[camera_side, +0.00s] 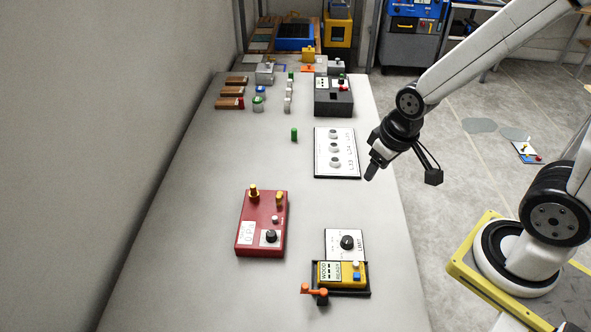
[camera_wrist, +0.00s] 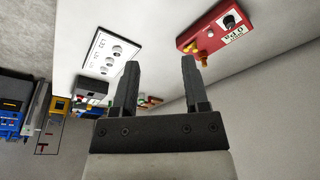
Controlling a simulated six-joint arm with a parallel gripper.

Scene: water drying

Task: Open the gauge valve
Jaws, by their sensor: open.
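A red box (camera_side: 260,232) with a white label, a dark knob and yellow-topped fittings stands on the near left part of the table; it also shows at the top right of the wrist view (camera_wrist: 210,28). An orange-handled lever (camera_side: 314,290) sits at the left front of a yellow box (camera_side: 342,274). I cannot tell for certain which fitting is the gauge valve. My gripper (camera_side: 371,172) is open and empty, above the table's right side and to the right of the red box. Its two fingers stand apart in the wrist view (camera_wrist: 160,75).
A white plate with several round knobs (camera_side: 335,172) lies beneath and left of my gripper. A white dial plate (camera_side: 345,240) lies behind the yellow box. A green cylinder (camera_side: 294,134), jars and blocks stand further back. The table's (camera_side: 200,255) near left is bare.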

